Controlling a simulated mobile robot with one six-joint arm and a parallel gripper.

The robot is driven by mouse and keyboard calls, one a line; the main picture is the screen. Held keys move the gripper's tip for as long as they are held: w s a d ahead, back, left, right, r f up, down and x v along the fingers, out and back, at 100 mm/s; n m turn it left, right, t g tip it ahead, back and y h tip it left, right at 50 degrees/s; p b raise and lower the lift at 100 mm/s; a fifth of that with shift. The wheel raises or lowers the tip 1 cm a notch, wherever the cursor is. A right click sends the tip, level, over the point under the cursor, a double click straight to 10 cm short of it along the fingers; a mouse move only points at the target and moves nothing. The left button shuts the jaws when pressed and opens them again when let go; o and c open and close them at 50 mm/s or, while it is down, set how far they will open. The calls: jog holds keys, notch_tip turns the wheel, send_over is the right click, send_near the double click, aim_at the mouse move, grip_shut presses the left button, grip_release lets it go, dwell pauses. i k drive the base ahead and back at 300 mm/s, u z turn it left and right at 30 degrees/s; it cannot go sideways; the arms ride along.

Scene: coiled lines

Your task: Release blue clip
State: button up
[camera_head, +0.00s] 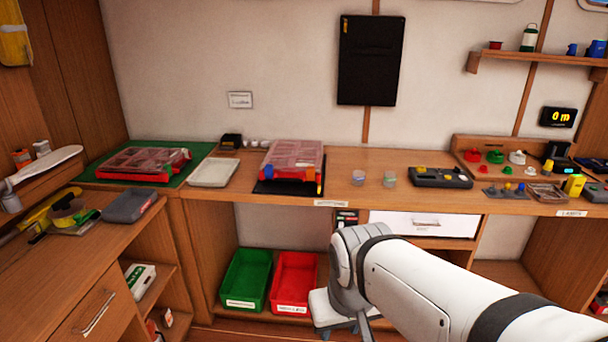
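Two clear-lidded cases with red frames lie on the back bench. The middle case (293,160) rests on a dark mat and has a small blue clip (268,172) at its front left. An orange-yellow part shows at its front right corner. Whether each clip is fastened is too small to tell. My white arm comes in from the lower right and bends down at its dark-banded joint. My gripper end is low at the bottom edge, partly hidden, away from both cases.
A white tray (213,172) lies between the cases. Jars (359,178) and a dark switch box (440,177) stand to the right. Green (246,279) and red (294,283) bins sit below the bench. A side bench (75,262) runs along the left.

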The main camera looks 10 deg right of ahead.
aim_at(269, 168)
jog(key=u, duration=1.55)
jog(key=k, duration=1.5)
jog(key=z, duration=1.6)
jog(key=i, duration=1.65)
jog(key=z, duration=0.15)
